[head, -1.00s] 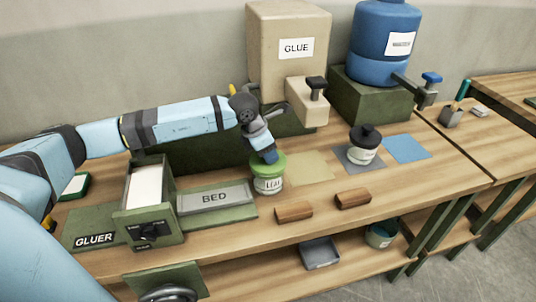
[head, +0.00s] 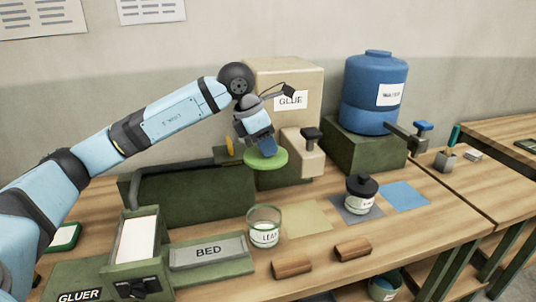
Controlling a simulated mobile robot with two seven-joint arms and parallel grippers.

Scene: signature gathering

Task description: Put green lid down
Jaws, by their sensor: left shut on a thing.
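My left gripper (head: 265,146) is shut on the green lid (head: 266,161) and holds it in the air, above and a little behind the open jar (head: 264,227). The lid looks roughly level and apart from the jar. The jar is marked "LEA" as far as I can read, has a greenish rim and pale contents, and stands upright on the bench (head: 225,218). My right gripper is not in view.
A yellow mat (head: 303,217) lies right of the jar. A black-lidded jar (head: 360,196) stands on a grey mat beside a blue mat (head: 405,194). Two brown blocks (head: 292,269) lie in front. The GLUE box (head: 292,82) and blue tank (head: 375,92) stand behind.

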